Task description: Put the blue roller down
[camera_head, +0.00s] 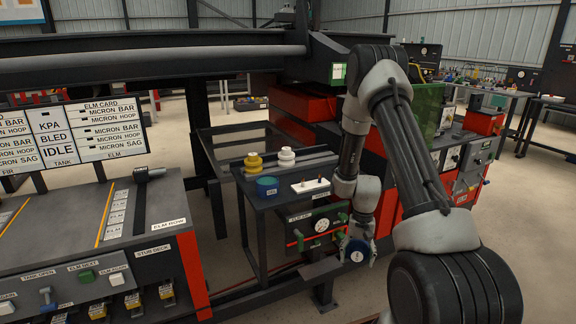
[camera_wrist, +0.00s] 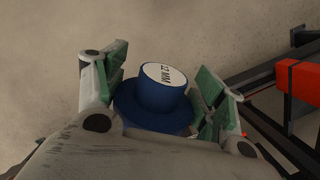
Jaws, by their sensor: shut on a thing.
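The blue roller (camera_head: 356,252) is in my gripper (camera_head: 357,243), low in front of the machine and to the right of the small dark stand (camera_head: 290,200). In the wrist view the blue roller (camera_wrist: 162,98) shows a wide blue flange and a white end face marked "12 MM". The green-padded fingers of my gripper (camera_wrist: 160,90) close on it from both sides. The floor lies behind it in that view, and no support shows directly under it.
On the stand are a yellow roller (camera_head: 253,162), a white roller (camera_head: 286,158), a labelled blue cup-like piece (camera_head: 267,187) and a white plate with studs (camera_head: 310,186). A red-and-black machine panel (camera_head: 318,226) is below. A labelled control desk (camera_head: 150,232) stands at left.

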